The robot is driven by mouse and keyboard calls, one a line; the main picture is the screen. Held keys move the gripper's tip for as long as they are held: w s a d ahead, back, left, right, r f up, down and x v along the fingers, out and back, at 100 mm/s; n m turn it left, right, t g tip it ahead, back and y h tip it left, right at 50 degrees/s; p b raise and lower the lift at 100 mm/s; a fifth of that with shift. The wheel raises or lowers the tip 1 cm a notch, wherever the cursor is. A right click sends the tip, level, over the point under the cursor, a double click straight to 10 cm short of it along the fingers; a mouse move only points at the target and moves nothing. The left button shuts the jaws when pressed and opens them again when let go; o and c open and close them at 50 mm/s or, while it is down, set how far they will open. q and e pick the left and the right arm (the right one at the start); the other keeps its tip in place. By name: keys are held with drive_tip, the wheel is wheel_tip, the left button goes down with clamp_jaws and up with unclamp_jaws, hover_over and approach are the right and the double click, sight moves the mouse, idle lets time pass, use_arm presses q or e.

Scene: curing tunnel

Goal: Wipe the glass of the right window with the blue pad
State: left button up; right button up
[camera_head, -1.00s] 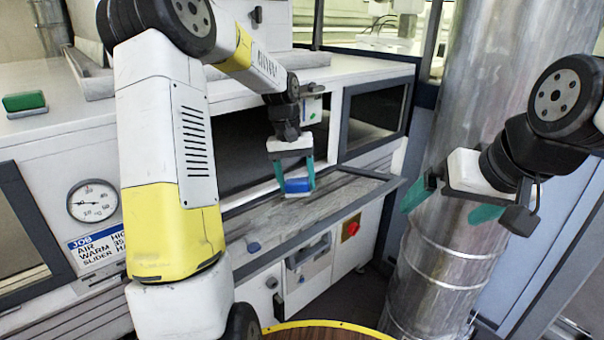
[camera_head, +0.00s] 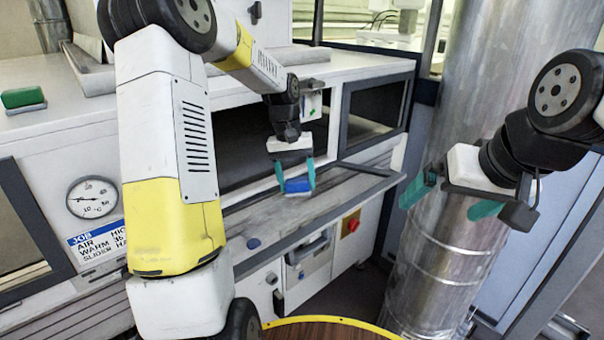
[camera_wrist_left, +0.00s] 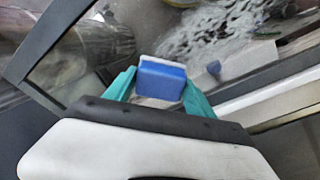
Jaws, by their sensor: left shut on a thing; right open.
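The blue pad (camera_head: 298,187), with a pale layer along one side, is held between the teal fingers of my left gripper (camera_head: 296,178). The pad also shows in the left wrist view (camera_wrist_left: 160,80), pinched between both fingers. My left gripper is over the metal ledge in front of the long dark opening. The right window (camera_head: 376,111) is a dark pane in a grey frame, to the right of and beyond my left gripper; the pad is apart from it. My right gripper (camera_head: 447,201) is open and empty in front of the shiny metal column.
A green block (camera_head: 24,98) lies on the white machine top at the left. A round dial (camera_head: 92,198) is on the machine front. The metal column (camera_head: 465,110) stands right of the window.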

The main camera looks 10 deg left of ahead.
sight(286, 208)
use_arm(q)
drive_tip(key=shift+s+d+f, duration=0.15)
drive_tip(key=shift+f, duration=0.35)
